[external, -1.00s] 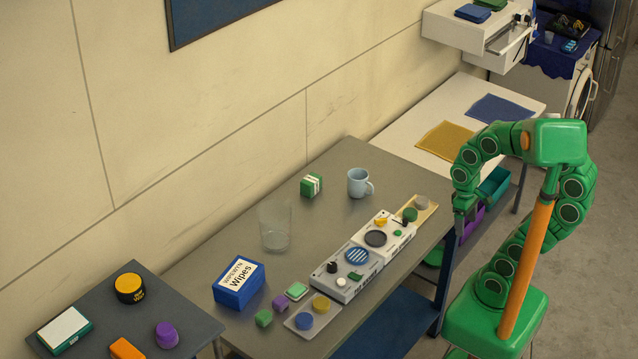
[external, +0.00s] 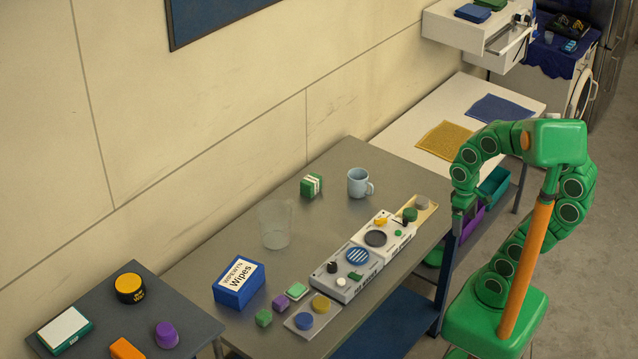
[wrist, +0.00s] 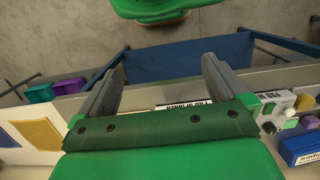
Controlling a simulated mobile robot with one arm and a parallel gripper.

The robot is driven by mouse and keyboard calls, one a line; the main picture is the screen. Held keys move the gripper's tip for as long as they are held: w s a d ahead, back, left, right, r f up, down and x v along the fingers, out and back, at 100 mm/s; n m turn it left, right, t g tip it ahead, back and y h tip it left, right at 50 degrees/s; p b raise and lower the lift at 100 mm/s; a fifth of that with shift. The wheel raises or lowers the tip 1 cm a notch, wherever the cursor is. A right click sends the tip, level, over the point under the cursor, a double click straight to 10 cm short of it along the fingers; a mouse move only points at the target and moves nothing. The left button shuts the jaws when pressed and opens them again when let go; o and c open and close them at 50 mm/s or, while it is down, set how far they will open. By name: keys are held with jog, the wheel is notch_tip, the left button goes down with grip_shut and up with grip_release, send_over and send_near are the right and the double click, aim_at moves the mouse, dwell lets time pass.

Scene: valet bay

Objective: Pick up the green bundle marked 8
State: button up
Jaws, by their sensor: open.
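A green bundle with a white band (external: 311,186) sits on the grey table (external: 335,165) near the wall, left of a light blue mug. I cannot read a number on it. A smaller plain green block (external: 263,317) lies at the near end of the table, by the wipes box. My gripper (external: 458,222) hangs at the table's right edge, well away from the banded bundle. In the wrist view my gripper (wrist: 162,68) is open, with nothing between its fingers. The banded bundle does not show in the wrist view.
The light blue mug (external: 359,183) and a clear glass (external: 275,224) stand near the banded bundle. A blue wipes box (external: 238,284) and grey-white trays with small discs (external: 345,284) line the near side. Bare tabletop lies around the bundle.

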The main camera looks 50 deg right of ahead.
jog(key=w+d+r+n+t+h, duration=0.15)
jog(key=w+r, duration=0.25)
jog(key=w, duration=0.7)
jog(key=w+d+r+t, duration=0.3)
jog(key=w, duration=0.8)
jog(key=w+d+f+n+t+h, duration=0.15)
jog(key=w+d+n+t, duration=0.25)
jog(key=w+n, duration=0.65)
jog(key=w+d+n+t+h, duration=0.35)
jog(key=w+n, duration=0.25)
jog(key=w, duration=0.9)
jog(key=n+t+y, duration=0.3)
jog(key=n+y, duration=0.5)
jog(key=n, duration=1.1)
send_over(317, 182)
jog(key=s, duration=0.3)
notch_tip(317, 182, down, 13)
jog(key=shift+h, duration=0.25)
notch_tip(317, 182, down, 7)
jog(key=shift+w+f, duration=0.15)
jog(key=shift+f, duration=0.05)
jog(key=shift+w+f, duration=0.1)
jog(key=shift+w, duration=0.55)
jog(key=shift+x, duration=1.9)
jog(key=shift+w+f, duration=0.35)
jog(key=shift+w, duration=0.25)
jog(key=shift+w+f, duration=0.1)
jog(key=shift+w, duration=0.4)
